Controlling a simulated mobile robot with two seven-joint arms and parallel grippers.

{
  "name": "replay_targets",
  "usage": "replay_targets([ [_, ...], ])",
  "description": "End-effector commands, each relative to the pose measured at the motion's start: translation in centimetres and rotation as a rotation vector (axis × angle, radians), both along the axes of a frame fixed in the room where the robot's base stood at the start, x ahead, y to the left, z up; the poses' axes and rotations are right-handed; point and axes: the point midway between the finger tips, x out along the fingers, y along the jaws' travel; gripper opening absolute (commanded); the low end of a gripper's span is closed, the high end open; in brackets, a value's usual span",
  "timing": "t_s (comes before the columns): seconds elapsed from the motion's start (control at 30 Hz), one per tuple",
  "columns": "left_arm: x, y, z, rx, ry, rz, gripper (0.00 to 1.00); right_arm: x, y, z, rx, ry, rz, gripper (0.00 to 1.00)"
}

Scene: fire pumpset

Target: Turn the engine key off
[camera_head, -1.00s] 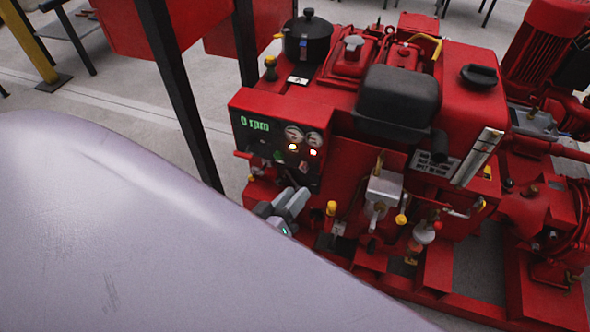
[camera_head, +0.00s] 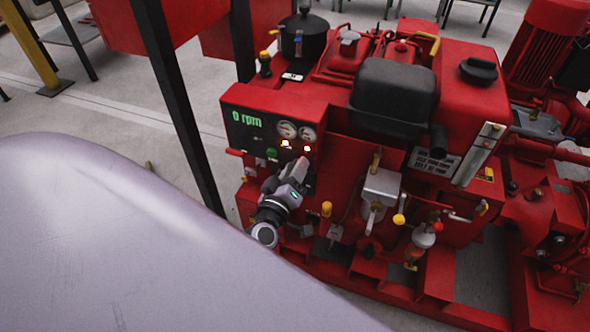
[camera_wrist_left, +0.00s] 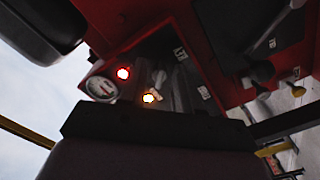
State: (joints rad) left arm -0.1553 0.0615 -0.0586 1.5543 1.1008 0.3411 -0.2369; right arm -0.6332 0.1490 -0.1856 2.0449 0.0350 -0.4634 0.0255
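The black control panel (camera_head: 250,128) on the red engine shows "0 rpm" in green. It has two round gauges and two lit lamps, one amber (camera_head: 285,143) and one red (camera_head: 307,147). The lamps and one gauge (camera_wrist_left: 101,88) also show in the left wrist view. My left gripper (camera_head: 302,166) is at the lower right of the panel, just below the lamps. Its fingers are too small and dark to tell whether they are open or touching anything. I cannot make out the engine key; the gripper may hide it. My right gripper is out of view.
A large pale smooth surface fills the lower left of the head view. A dark post (camera_head: 178,105) stands left of the panel. A metal box (camera_head: 382,187) and a yellow-capped part (camera_head: 326,209) are right of the gripper.

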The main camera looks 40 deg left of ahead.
Motion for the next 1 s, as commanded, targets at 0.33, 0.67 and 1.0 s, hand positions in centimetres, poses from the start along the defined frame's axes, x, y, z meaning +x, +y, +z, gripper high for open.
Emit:
replay_targets([
  [0.33, 0.18, 0.07, 0.01, 0.0, 0.0, 0.0, 0.17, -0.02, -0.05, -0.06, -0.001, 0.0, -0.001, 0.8],
  [0.67, 0.2, 0.08, 0.04, -0.001, -0.001, 0.001, 0.0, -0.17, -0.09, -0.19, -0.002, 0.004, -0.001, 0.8],
  [1.0, 0.24, 0.09, 0.1, -0.103, -0.027, 0.001, 0.0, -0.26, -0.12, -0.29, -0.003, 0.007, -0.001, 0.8],
])
